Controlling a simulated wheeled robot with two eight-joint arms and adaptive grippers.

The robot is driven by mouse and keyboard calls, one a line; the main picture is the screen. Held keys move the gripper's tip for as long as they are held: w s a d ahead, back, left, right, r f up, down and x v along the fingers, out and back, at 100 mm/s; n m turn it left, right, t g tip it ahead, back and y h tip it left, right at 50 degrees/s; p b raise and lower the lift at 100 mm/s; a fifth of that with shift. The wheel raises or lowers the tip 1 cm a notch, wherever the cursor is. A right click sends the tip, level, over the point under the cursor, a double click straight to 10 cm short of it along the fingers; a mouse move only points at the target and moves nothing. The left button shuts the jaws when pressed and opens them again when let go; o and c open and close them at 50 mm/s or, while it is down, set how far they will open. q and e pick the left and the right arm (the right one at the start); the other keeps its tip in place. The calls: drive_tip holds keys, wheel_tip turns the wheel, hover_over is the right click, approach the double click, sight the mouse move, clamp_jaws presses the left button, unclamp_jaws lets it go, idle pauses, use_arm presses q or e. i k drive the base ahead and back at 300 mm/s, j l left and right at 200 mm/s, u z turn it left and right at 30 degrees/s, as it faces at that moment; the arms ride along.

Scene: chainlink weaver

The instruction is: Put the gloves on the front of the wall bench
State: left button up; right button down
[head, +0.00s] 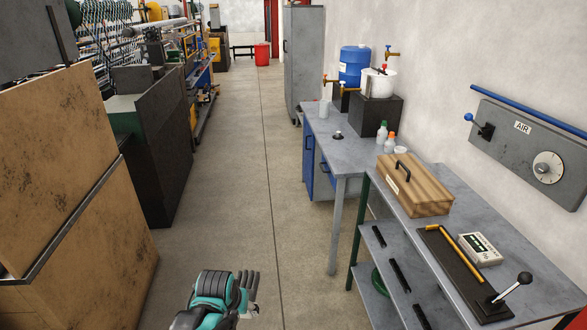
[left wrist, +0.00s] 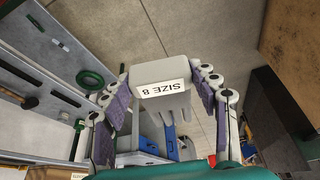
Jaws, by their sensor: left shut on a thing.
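My left gripper (head: 243,300) is low over the floor in the head view, left of the benches. In the left wrist view the left gripper (left wrist: 162,100) is shut on grey gloves (left wrist: 158,72) with a white "SIZE 8" label. The gloves' dark fingers also show in the head view (head: 247,280). Two grey-topped benches stand along the right wall: a near one (head: 408,218) with a lower shelf, and a farther one (head: 345,150) with blue cabinet doors. I cannot tell which one is the wall bench. My right gripper is not in view.
The near bench carries a wooden box (head: 415,188), a dark tray (head: 455,268) and a lever (head: 512,287). The farther bench carries bottles (head: 382,134), a blue drum (head: 353,65) and a white pot (head: 377,84). The aisle floor (head: 235,150) is clear. Brown panels (head: 70,170) stand left.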

sight(344, 147)
drive_tip(key=i+j, duration=0.15)
drive_tip(key=i, duration=0.3)
drive_tip(key=i+j+z, duration=0.1)
drive_tip(key=i, duration=0.35)
drive_tip(key=i+j, duration=0.25)
drive_tip(key=i, duration=0.2)
drive_tip(key=i+j+z, duration=0.15)
drive_tip(key=i, duration=0.3)
drive_tip(key=i+j+z, duration=0.2)
drive_tip(key=i+z, duration=0.2)
drive_tip(key=i+j+z, duration=0.2)
drive_tip(key=z, duration=0.2)
drive_tip(key=i+j+z, duration=0.25)
drive_tip(key=j+z, duration=0.15)
drive_tip(key=i+j+z, duration=0.15)
drive_tip(key=j+z, duration=0.7)
drive_tip(key=j, duration=0.2)
drive_tip(key=i+j+z, duration=0.2)
drive_tip(key=j, duration=0.35)
drive_tip(key=k+l, duration=0.05)
drive_tip(key=k, duration=0.05)
